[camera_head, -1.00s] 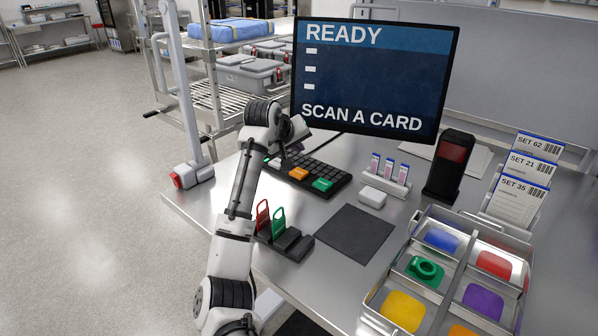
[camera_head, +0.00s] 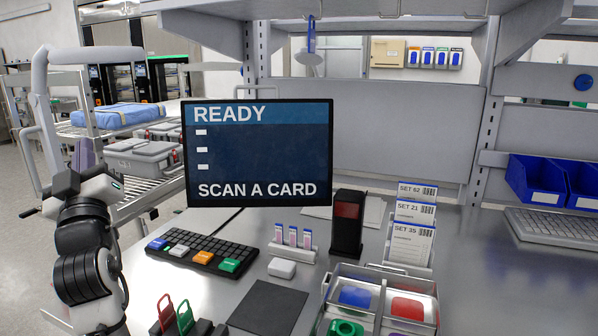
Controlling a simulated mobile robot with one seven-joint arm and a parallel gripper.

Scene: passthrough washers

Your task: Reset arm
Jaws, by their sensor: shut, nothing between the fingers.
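My arm stands folded and raised at the left edge of the head camera view. My gripper (camera_head: 86,158) is at its upper end, in front of the cart and left of the screen. It is shut and holds nothing. Its fingers are small and partly hidden behind the wrist. It is well apart from the objects on the bench.
A screen (camera_head: 258,155) reads "READY, SCAN A CARD". The bench holds a keyboard (camera_head: 203,253), a black scanner (camera_head: 347,224), set cards (camera_head: 411,232), a dark mat (camera_head: 267,307) and a metal tray (camera_head: 384,278). Blue bins (camera_head: 539,181) are at right. A cart (camera_head: 150,185) stands behind my arm.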

